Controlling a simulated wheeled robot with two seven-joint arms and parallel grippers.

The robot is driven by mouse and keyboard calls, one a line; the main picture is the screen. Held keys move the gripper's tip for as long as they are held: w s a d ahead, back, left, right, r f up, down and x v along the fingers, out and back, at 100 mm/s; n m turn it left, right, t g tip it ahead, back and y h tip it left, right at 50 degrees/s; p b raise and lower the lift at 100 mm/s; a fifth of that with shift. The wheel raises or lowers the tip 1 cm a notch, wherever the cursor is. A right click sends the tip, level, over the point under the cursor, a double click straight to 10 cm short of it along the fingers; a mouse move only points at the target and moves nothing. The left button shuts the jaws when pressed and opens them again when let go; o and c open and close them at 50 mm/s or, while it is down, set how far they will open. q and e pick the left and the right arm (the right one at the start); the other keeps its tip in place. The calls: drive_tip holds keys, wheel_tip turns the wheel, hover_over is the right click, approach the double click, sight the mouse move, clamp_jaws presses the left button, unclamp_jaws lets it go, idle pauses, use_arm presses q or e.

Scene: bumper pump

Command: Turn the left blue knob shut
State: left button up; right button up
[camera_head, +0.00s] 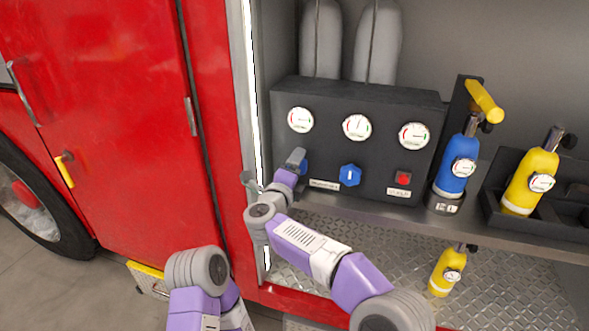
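The left blue knob (304,169) is on the front of the dark pump panel, mostly hidden behind my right gripper. My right gripper (297,158) is at this knob; its arm comes in from the lower right. Its fingers are too small and covered to tell whether they are open or shut, or whether they touch the knob. A second blue knob (350,175) with a white mark shows fully, to the right on the same panel. My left arm shows only its bent elbow at the bottom left; its gripper is out of view.
The panel (384,108) has several white gauges and a red button (403,177). A blue bottle (456,165) and a yellow bottle (530,180) stand to the right, another yellow bottle (447,270) below. The red door (110,130) and metal door frame (246,90) lie left.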

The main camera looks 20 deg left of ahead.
drive_tip(key=s, duration=0.7)
drive_tip(key=shift+s+p, duration=0.3)
drive_tip(key=shift+p, duration=0.05)
drive_tip(key=shift+a, duration=0.1)
